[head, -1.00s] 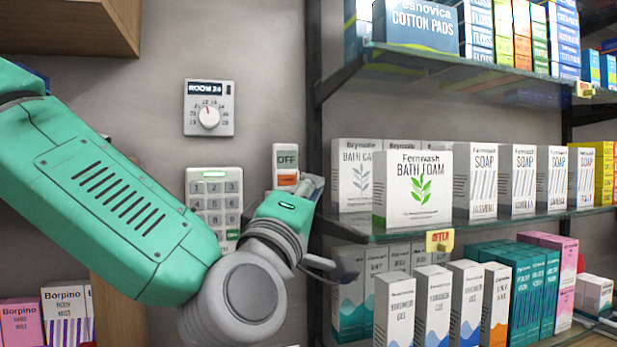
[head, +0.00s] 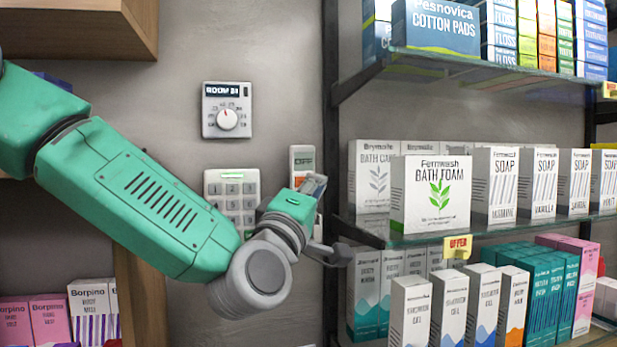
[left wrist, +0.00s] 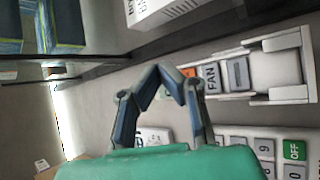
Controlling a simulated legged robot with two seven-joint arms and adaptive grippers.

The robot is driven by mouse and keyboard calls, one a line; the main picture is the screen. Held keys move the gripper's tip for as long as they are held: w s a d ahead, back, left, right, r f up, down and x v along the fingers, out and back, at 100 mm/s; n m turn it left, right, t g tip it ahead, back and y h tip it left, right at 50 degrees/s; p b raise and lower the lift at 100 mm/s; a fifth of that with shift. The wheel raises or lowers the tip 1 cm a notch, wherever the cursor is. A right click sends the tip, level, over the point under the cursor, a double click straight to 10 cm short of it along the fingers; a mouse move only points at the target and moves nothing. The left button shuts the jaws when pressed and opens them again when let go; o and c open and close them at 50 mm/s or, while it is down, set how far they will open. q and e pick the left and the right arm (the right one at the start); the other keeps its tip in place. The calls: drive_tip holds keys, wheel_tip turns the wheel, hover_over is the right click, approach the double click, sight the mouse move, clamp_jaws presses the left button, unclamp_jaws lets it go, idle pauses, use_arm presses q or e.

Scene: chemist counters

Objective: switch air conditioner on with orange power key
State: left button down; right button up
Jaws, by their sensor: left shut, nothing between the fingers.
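A narrow white wall panel (head: 302,155) has a greenish display at its top reading OFF. Its orange key (head: 299,181) sits just below, partly hidden behind my left gripper (head: 314,186). In the left wrist view the orange key (left wrist: 188,72) shows beside the grey FAN key (left wrist: 211,77), with another grey key and a white bracket-like part to the right. My left gripper (left wrist: 162,70) is shut and empty, its fingertips close to the orange key at the display end. I cannot tell whether they touch the panel. My right gripper is not in view.
A dial thermostat (head: 227,110) is above. Glass shelves (head: 430,236) with boxed goods stand close on the right.

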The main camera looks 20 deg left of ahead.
use_arm(q)
drive_tip(key=shift+w+a+f, duration=0.1)
drive_tip(key=shift+w+a, duration=0.85)
drive_tip(key=shift+a, duration=0.3)
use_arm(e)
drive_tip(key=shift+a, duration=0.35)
use_arm(q)
drive_tip(key=shift+d, duration=0.15)
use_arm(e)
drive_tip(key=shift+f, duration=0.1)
use_arm(q)
drive_tip(key=shift+d, duration=0.25)
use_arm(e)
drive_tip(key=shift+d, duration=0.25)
use_arm(q)
drive_tip(key=shift+a, duration=0.3)
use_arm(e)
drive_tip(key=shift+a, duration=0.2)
use_arm(q)
drive_tip(key=shift+d, duration=0.15)
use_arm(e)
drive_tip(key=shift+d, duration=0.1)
use_arm(q)
drive_tip(key=shift+w, duration=0.15)
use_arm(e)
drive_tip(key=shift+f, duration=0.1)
